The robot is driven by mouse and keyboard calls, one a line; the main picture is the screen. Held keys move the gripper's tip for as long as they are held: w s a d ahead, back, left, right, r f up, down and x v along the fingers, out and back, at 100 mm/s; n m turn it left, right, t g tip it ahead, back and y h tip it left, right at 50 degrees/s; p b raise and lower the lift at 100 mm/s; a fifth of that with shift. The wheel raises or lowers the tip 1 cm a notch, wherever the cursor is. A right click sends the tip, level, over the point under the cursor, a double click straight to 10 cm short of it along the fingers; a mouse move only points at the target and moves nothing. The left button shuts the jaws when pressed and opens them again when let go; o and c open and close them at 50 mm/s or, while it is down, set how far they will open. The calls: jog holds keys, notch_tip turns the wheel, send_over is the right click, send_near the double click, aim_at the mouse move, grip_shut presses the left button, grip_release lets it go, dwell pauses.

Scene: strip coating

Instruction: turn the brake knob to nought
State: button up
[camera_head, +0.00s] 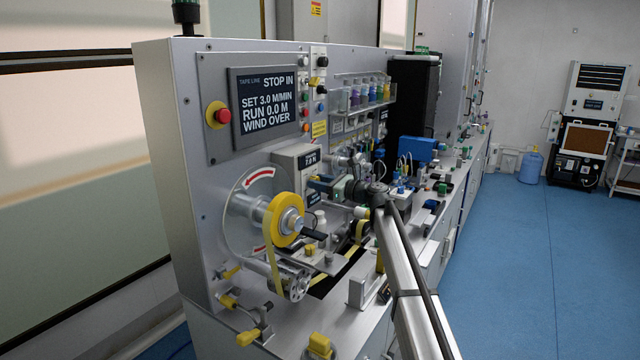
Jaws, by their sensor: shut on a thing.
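The brake unit is a pale box (296,163) on the front panel of the machine, just above and right of the yellow tape roll. Its small dark display (311,160) seems to read 7.0 N. My gripper (318,184) reaches leftward to the face of this box, below the display, and is shut. The thing in its jaws is small and mostly hidden by the fingers; from its place it is the brake knob. The knob's pointer and scale cannot be read from here.
The yellow tape roll (284,220) sits on its hub left of my gripper, with tape running down to rollers. A screen (264,108) reads SET 3.0 M/MIN, RUN 0.0 M. A red stop button (221,116) is left of it. Bottles stand on a shelf (364,100) above.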

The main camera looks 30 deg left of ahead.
jog(key=c, duration=0.5)
jog(key=shift+o, duration=0.2)
jog(key=shift+n, duration=0.3)
jog(key=n, duration=2.1)
jog(key=shift+s+f+n, duration=0.15)
jog(key=shift+f+n, duration=0.1)
jog(key=shift+n, duration=0.15)
jog(key=o, duration=1.1)
jog(key=shift+c, duration=0.2)
